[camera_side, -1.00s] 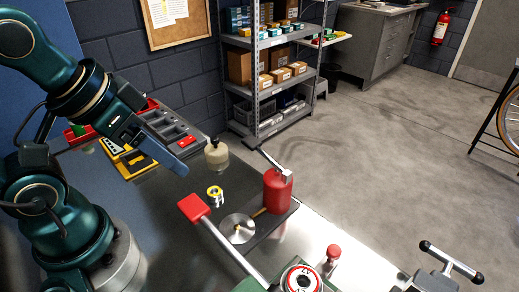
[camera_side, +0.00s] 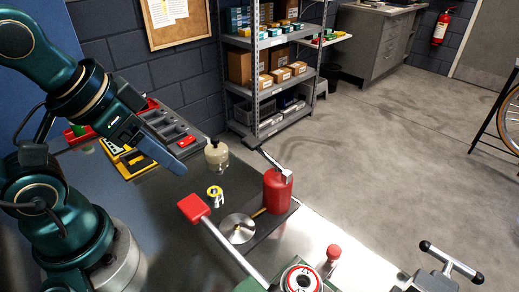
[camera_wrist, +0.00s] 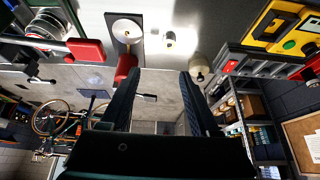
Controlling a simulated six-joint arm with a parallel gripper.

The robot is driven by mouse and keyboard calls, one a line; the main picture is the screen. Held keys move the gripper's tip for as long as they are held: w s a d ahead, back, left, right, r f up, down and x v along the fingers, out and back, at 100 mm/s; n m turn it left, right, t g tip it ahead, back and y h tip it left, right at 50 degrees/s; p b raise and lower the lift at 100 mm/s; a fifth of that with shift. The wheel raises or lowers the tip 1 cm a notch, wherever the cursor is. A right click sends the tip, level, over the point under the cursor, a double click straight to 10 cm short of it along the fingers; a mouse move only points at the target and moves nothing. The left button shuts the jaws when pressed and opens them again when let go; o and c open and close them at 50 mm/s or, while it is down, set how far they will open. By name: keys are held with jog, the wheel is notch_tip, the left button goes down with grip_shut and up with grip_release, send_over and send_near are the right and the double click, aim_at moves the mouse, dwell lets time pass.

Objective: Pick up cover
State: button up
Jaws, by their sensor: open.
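A round silver disc (camera_side: 237,228) with a raised centre lies on a dark mat (camera_side: 262,236) on the bench; it looks like a lid and may be the cover. It also shows in the wrist view (camera_wrist: 127,31), at the top left of centre. My gripper (camera_side: 181,169) hangs above the bench, up and left of the disc and clear of it. In the wrist view its two dark fingers (camera_wrist: 159,74) stand apart with nothing between them.
A tool tray (camera_side: 174,130) lies behind my gripper.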

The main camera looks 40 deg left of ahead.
jog(key=a+f+m+g+y, duration=0.2)
jog(key=a+m+y, duration=0.35)
jog(key=a, duration=0.35)
jog(key=m+t+y, duration=0.4)
jog(key=m+t, duration=0.3)
jog(key=m, duration=1.5)
send_over(214, 141)
jog(key=s, duration=0.1)
notch_tip(214, 141, down, 3)
jog(key=shift+s+d+f+g+h, duration=0.15)
jog(key=shift+d+f+g+h, duration=0.15)
jog(key=shift+d+f, duration=0.35)
jog(key=shift+a+f, duration=0.15)
jog(key=shift+f, duration=1.5)
jog(key=shift+a+f, duration=0.1)
jog(key=shift+f, duration=1.5)
jog(key=shift+x, duration=1.35)
jog(key=shift+r, duration=0.15)
